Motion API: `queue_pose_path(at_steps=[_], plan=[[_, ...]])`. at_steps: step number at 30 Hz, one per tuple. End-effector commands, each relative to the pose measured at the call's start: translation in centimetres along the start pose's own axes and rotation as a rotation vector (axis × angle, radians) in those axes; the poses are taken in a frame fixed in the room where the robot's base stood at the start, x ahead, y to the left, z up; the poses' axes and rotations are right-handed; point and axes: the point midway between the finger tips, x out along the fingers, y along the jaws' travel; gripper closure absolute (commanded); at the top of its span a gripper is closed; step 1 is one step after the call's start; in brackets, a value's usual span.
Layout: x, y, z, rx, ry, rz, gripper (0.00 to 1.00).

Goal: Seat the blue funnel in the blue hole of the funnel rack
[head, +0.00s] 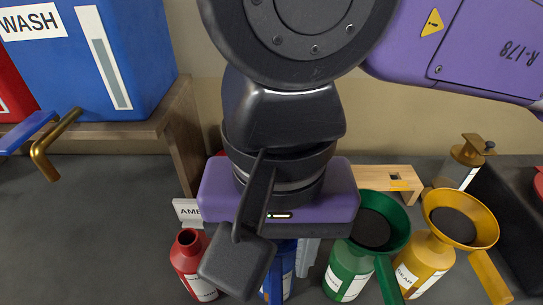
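My gripper (278,205) is in the middle of the head view, its purple body seen from above and behind. Its fingers are hidden, so I cannot see whether it is open or holds anything. No blue funnel can be made out. A blue bottle-like thing with a white label (287,268) shows partly below my gripper; its top is hidden. A light wooden stand with a square hole and a yellow mark (398,172) shows to the right behind my gripper. It may be part of the funnel rack; its left part is hidden and no blue hole is visible.
A red bottle (187,262) stands at left. A green funnel (400,240) sits over a green bottle (345,270), and a yellow funnel (485,232) over a yellow bottle (425,258). A blue WASH tank (60,70) with a brass tap (45,150) stands on a shelf. The left worktop is clear.

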Motion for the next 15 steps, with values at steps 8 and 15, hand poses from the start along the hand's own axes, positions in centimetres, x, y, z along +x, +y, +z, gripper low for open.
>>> queue_pose_path(at_steps=[8, 15], plan=[[4.1, 0.0, 0.1, -0.001, -0.003, -0.003, 0.6], [6.2, 0.0, 0.1, -0.001, -0.001, -0.002, 0.6]])
